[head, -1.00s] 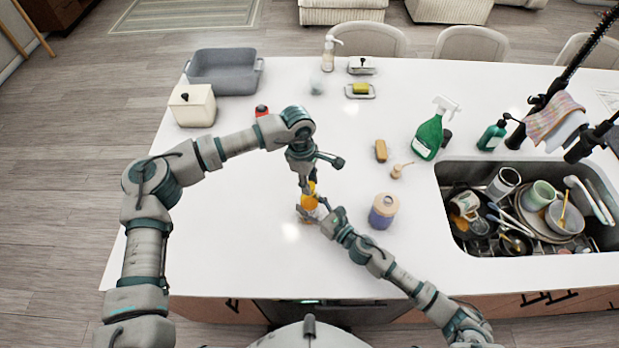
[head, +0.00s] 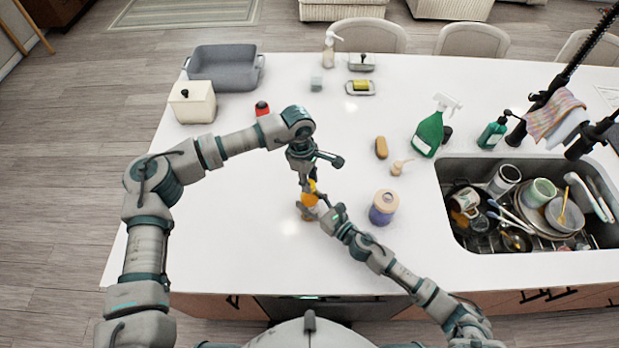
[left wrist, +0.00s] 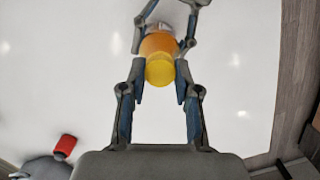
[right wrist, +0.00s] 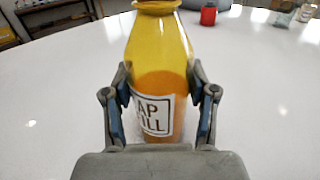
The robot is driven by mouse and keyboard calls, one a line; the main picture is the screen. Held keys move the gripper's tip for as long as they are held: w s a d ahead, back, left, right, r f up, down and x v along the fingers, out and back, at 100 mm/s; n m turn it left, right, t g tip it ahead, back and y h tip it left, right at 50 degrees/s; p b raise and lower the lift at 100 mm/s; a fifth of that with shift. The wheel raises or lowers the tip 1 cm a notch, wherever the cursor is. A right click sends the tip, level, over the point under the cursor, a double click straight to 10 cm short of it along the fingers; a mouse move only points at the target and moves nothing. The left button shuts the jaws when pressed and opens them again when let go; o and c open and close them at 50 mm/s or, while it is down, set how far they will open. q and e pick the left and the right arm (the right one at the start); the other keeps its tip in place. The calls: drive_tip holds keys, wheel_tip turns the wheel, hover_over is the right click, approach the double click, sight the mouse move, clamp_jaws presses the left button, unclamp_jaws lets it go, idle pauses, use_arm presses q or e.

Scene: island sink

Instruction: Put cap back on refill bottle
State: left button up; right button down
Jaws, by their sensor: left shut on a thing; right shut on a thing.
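The refill bottle (right wrist: 160,60) is translucent yellow with orange contents and a white label. It stands upright on the white counter, and its neck rim shows at the top edge of the right wrist view. My right gripper (right wrist: 160,110) is shut on its body from the side. My left gripper (head: 308,186) points down over the bottle. In the left wrist view its fingers (left wrist: 160,85) are shut on a round yellow piece, apparently the cap (left wrist: 160,70), in line with the orange bottle (left wrist: 160,44). I cannot tell whether cap and neck touch.
A small red item (head: 262,108) stands behind my left forearm. A purple-and-tan jar (head: 384,207) is right of the bottle; a green spray bottle (head: 428,134) is farther right. The sink (head: 447,200) is full of dishes. The counter left of the bottle is clear.

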use_arm(q)
drive_tip(key=shift+f, duration=0.1)
drive_tip(key=m, duration=0.3)
drive_tip(key=m+y, duration=0.1)
drive_tip(key=m, duration=0.3)
drive_tip(key=shift+w+g, duration=0.1)
drive_tip(key=shift+g, duration=0.2)
drive_tip(key=m, duration=0.5)
drive_tip(key=shift+w+d+y, duration=0.1)
drive_tip(key=shift+y, duration=0.2)
drive_tip(key=m, duration=0.5)
drive_tip(key=shift+m+y, duration=0.4)
drive_tip(key=m, duration=0.4)
drive_tip(key=shift+m+y, duration=0.4)
drive_tip(key=o, duration=0.7)
